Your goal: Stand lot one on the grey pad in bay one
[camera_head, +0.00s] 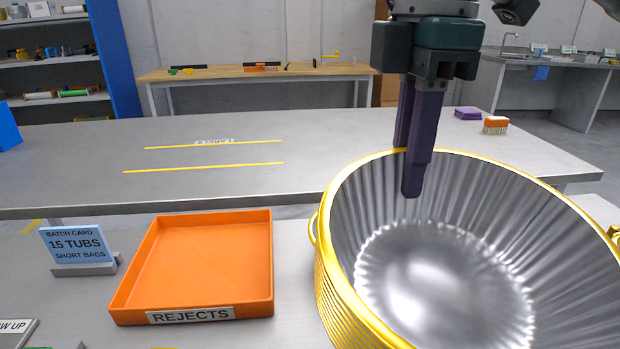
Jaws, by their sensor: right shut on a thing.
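A large silver tub (450,240) with a ribbed inner wall and a yellow rim fills the lower right, partly cut off by the frame. It looks empty, and no label saying lot one shows on it. My right gripper (407,168) points down at its far rim, with one purple finger inside the tub and the other behind the rim. It is shut on the tub's rim. I cannot tell whether the tub is lifted off the bench. My left gripper is not in view. No grey pad or bay one marking can be made out.
An orange tray marked REJECTS (200,262) stands left of the tub. A blue batch card (76,246) reads 15 TUBS, SHORT BAGS. Beyond a gap is a grey table (300,180) with yellow lines, a purple block (468,113) and an orange brush (496,123); its middle is clear.

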